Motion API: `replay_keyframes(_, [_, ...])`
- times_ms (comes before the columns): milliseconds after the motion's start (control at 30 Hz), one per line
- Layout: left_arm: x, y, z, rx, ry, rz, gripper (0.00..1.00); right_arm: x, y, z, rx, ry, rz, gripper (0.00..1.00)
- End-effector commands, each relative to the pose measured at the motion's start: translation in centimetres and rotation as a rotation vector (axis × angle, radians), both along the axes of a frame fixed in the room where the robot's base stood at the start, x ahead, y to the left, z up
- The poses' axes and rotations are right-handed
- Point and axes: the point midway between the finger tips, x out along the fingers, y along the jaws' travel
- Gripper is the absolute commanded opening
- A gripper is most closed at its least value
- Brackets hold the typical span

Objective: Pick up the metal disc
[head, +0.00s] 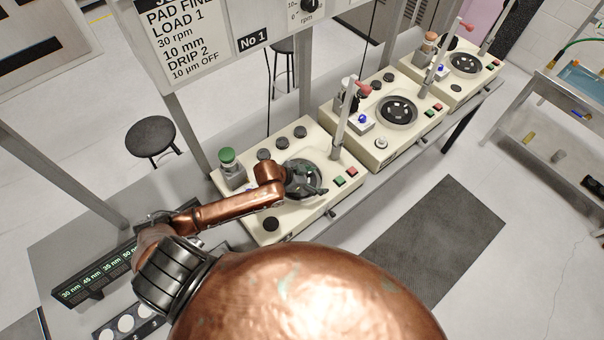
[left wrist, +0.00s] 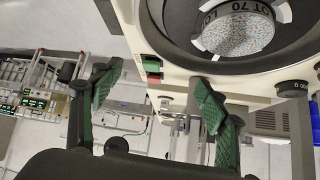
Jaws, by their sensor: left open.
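My left gripper (head: 308,190) is over the round bowl of the nearest cream machine (head: 262,225) in the head view. In the left wrist view my left gripper (left wrist: 158,93) has its two green fingers spread apart with nothing between them. A speckled grey metal disc (left wrist: 238,34) lies inside the dark bowl (left wrist: 285,52) there, partly framed by pale pieces, one with lettering. The disc is above and to the right of the fingers in that picture, apart from them. In the head view my gripper covers much of the bowl, and I cannot make out the disc. My right gripper is not in view.
Two similar machines (head: 398,110) stand in line farther right. A green-capped bottle (head: 229,165) and several dark knobs sit on the nearest machine. A label panel (head: 180,40) hangs above. A strip with white circles (head: 125,324) and a lettered rack (head: 95,275) lie at lower left.

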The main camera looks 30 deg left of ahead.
Motion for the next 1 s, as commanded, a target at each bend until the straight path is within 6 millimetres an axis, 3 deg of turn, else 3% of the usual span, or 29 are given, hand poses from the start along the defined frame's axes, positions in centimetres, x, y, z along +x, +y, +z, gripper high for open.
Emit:
replay_keyframes(33, [-1.4,3.0,1.5,0.026,0.063,0.052,0.68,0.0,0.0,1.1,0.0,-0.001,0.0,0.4])
replay_keyframes(100, [-3.0,6.0,2.4,0.05,0.139,0.123,0.68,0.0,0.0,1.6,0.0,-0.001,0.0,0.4])
replay_keyframes(200, [-4.6,8.7,3.4,0.077,0.21,0.194,0.68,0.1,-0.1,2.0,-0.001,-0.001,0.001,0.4])
replay_keyframes(300, [-5.3,9.9,3.6,0.088,0.244,0.23,0.68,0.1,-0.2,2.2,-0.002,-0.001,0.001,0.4])
replay_keyframes(1000, [-1.8,8.4,-2.7,0.092,0.247,0.235,0.68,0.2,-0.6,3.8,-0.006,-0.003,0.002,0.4])
